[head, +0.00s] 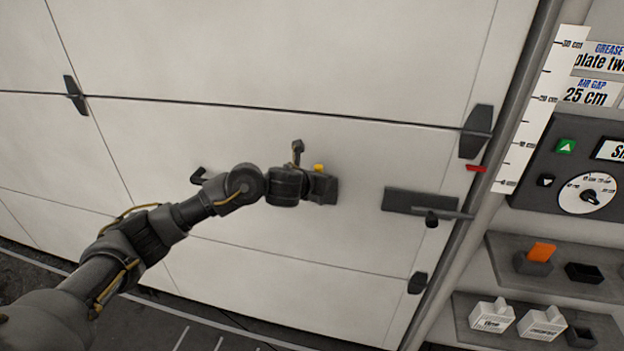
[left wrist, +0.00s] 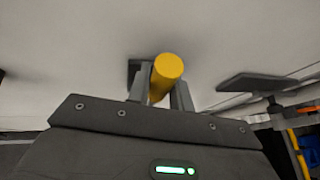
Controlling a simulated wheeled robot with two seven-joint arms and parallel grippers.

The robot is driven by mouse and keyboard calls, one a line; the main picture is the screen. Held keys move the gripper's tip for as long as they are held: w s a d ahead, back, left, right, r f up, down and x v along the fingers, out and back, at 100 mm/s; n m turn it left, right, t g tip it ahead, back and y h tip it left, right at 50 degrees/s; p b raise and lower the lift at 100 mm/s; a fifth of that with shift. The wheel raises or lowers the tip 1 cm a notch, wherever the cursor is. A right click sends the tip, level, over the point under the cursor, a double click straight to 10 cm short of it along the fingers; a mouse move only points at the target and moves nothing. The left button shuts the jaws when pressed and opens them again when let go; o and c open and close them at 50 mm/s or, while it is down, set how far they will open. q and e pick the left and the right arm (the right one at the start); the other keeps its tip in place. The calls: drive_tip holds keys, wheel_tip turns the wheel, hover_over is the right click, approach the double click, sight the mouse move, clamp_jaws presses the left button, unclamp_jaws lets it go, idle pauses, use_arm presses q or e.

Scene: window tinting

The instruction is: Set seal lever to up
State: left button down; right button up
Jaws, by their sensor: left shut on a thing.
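The yellow lever handle (head: 319,168), the only lever-like yellow part on the door, shows just above my left gripper in the head view. In the left wrist view the yellow handle (left wrist: 167,70) is a round bar between my two grey fingers. My left gripper (left wrist: 164,92) is shut on it, close to the pale door. In the head view my left gripper (head: 325,186) hides most of the lever and its mount, so its exact angle cannot be told. My right gripper is not in view.
The pale panelled door (head: 260,60) fills the left and middle. A dark latch bar (head: 415,200) lies right of my gripper, and a black hook handle (head: 198,175) left. At right are a dial panel (head: 585,190) and shelves (head: 560,275) with small boxes.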

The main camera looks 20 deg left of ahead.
use_arm(q)
drive_tip(key=shift+d+m, duration=0.3)
drive_tip(key=shift+d, duration=0.05)
idle(0.3)
drive_tip(key=c, duration=1.3)
unclamp_jaws()
drive_tip(key=shift+d, duration=0.1)
drive_tip(key=shift+o, duration=0.2)
drive_tip(key=p+v, duration=0.4)
drive_tip(key=v, duration=0.6)
drive_tip(key=shift+s+r+p, duration=0.3)
